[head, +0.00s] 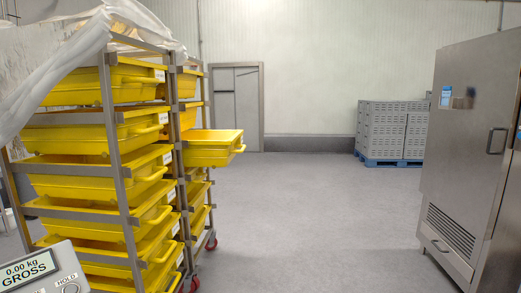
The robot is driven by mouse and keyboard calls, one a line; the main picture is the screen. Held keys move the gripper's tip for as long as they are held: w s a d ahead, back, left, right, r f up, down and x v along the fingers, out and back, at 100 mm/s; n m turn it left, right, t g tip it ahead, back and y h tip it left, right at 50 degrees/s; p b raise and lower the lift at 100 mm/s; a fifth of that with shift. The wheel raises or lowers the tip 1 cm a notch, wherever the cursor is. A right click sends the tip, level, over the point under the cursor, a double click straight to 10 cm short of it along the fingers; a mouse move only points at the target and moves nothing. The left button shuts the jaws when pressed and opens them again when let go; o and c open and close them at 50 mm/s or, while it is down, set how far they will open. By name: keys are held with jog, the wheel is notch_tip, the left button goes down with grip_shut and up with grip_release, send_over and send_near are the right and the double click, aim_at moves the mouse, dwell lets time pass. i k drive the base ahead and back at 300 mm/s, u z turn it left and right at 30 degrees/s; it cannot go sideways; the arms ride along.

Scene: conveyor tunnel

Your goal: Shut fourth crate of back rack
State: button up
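Two metal racks of yellow crates stand at the left, one behind the other. In the back rack (205,102), one yellow crate (212,158) sticks out to the right, well past the rack's front. It looks level and open on top, with a handle at its right end. The other crates visible in the back rack sit inside it, above and below this one. The front rack (116,160) hides much of the back rack, so I cannot tell the crate's place in the full count. My gripper is not in view.
Clear plastic sheeting (60,70) drapes over the front rack. A scale display (38,272) is at the lower left. A steel cabinet (470,150) stands at the right. Grey crates (390,130) sit on a blue pallet (390,160) at the back. The middle floor is clear.

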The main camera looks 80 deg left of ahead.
aim_at(214, 149)
jog(key=u, duration=3.05)
